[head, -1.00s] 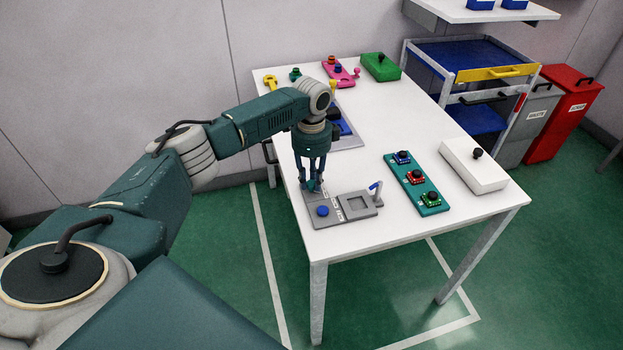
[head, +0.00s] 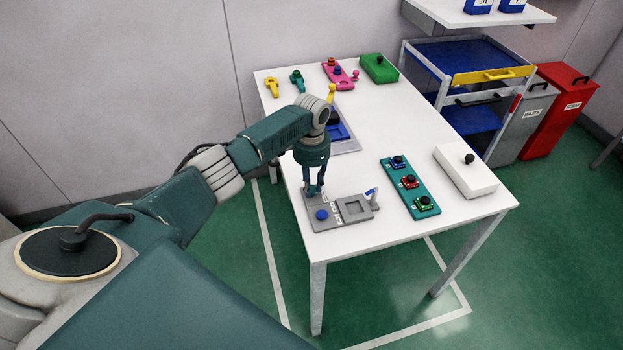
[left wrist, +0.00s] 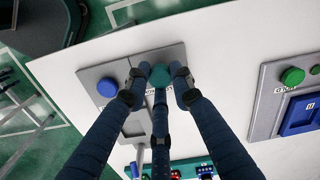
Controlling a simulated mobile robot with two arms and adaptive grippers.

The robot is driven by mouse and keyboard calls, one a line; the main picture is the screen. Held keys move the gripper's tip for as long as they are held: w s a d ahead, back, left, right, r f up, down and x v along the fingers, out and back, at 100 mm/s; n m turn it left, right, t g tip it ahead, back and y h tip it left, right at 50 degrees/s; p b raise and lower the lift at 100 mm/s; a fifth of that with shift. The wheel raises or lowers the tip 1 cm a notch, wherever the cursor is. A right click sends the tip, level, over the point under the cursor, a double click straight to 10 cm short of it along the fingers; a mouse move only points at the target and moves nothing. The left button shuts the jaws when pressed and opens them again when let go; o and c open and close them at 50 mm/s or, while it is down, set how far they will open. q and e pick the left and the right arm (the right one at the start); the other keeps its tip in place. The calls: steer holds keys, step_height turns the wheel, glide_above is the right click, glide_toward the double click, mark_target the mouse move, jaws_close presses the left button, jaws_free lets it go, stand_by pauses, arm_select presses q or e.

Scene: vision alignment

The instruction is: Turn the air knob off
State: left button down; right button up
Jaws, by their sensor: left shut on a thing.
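A grey panel (head: 349,225) lies at the near left corner of the white table. It carries a blue button (head: 322,214), a square recess and a small upright lever. A round teal knob (left wrist: 160,76) stands on the panel in the left wrist view, beside the blue button (left wrist: 107,87). My left gripper (head: 314,190) points down over it, its three fingers closed around the knob. It also shows in the left wrist view (left wrist: 160,80), with fingertips touching the knob's sides. The knob's label is partly hidden. My right gripper is out of view.
A second grey panel (head: 347,144) lies behind the gripper. Coloured parts stand at the back. The table's middle is clear.

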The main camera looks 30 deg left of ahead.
mark_target(312, 188)
arm_select(q)
steer(key=n+p, duration=0.2)
steer(key=n, duration=0.1)
steer(key=shift+r, duration=0.15)
steer(key=shift+w+n+p, duration=0.1)
steer(key=shift+n+p, duration=0.35)
steer(key=shift+n, duration=0.85)
steer(key=c, duration=1.5)
jaws_free()
step_height(312, 188, up, 12)
steer(key=shift+f, duration=0.1)
